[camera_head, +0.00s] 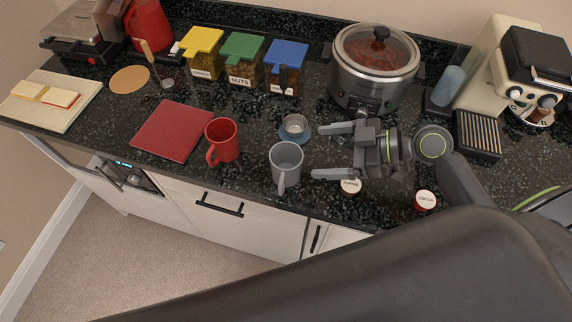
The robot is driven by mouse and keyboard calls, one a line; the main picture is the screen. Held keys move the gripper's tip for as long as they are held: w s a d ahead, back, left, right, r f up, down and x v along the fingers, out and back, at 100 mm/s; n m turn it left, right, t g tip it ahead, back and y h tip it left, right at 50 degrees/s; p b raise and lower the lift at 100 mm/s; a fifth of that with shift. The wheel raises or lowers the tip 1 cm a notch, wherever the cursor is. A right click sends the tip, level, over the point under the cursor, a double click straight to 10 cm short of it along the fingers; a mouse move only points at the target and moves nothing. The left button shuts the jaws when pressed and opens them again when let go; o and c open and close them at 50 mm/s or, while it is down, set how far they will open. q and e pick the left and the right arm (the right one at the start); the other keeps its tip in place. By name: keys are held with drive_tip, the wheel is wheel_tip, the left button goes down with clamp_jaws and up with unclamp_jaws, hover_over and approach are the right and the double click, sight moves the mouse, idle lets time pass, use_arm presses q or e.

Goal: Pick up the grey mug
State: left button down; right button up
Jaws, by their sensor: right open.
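The grey mug (286,163) stands upright near the front edge of the dark speckled counter, its handle turned toward the front. My right gripper (326,151) is just to the right of the mug, fingers pointing left toward it. Its two fingers are spread apart with nothing between them, and a gap shows between the fingertips and the mug. My left gripper is not in this view.
A red mug (222,141) stands left of the grey mug, beside a red board (172,131). A small metal cup on a blue saucer (295,135) sits just behind. A slow cooker (374,66) stands behind my gripper. Lidded jars (425,200) stand near the front edge.

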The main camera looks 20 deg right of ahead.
sight(286, 156)
drive_tip(key=shift+p+x, duration=1.2)
drive_tip(key=shift+x, duration=1.65)
drive_tip(key=a, duration=0.1)
drive_tip(key=p, duration=0.1)
drive_tip(key=a+f, duration=0.1)
drive_tip(key=shift+w+a, duration=0.3)
drive_tip(key=shift+w+a+f, duration=0.2)
drive_tip(key=shift+a+f, duration=0.1)
drive_tip(key=shift+a, duration=0.05)
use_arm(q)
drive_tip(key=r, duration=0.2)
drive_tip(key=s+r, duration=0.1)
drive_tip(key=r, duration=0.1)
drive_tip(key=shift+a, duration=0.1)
use_arm(e)
drive_tip(key=c, duration=1.2)
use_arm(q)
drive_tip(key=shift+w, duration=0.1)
use_arm(e)
drive_tip(key=shift+c, duration=0.2)
